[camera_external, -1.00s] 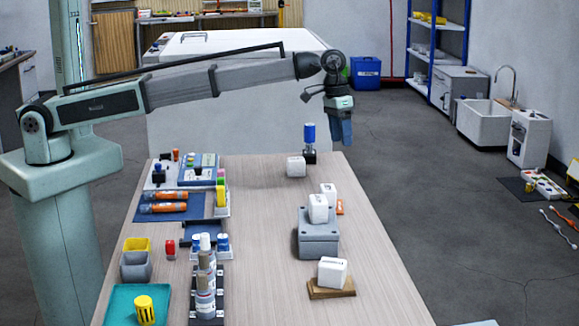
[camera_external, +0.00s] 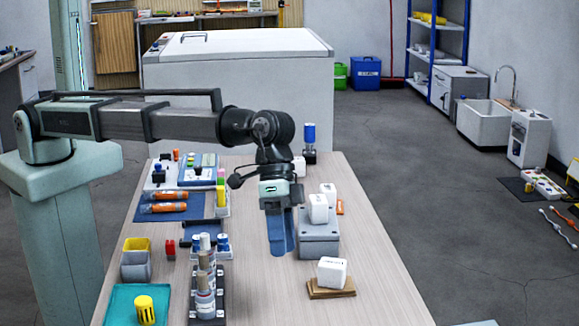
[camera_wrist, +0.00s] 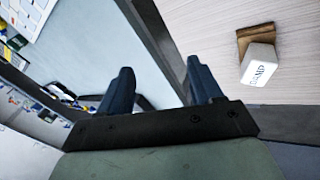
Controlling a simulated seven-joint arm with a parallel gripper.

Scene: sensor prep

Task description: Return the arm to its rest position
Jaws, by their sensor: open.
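My gripper (camera_external: 281,233) hangs pointing down above the middle of the table (camera_external: 255,285) in the external view, left of the grey box. Its two blue fingers also show in the wrist view (camera_wrist: 160,88), spread apart with nothing between them. The arm reaches out from its pedestal at the left, bent at the elbow and wrist. The fingers look clear of the objects around them, though their exact height above the table is hard to tell.
A grey box (camera_external: 319,246) with a white block on it stands just right of my gripper. A white block (camera_external: 332,272) sits on a wooden base at front right. Several bottles (camera_external: 205,290) stand in a rack at left. A blue-capped bottle (camera_external: 309,134) stands at the back.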

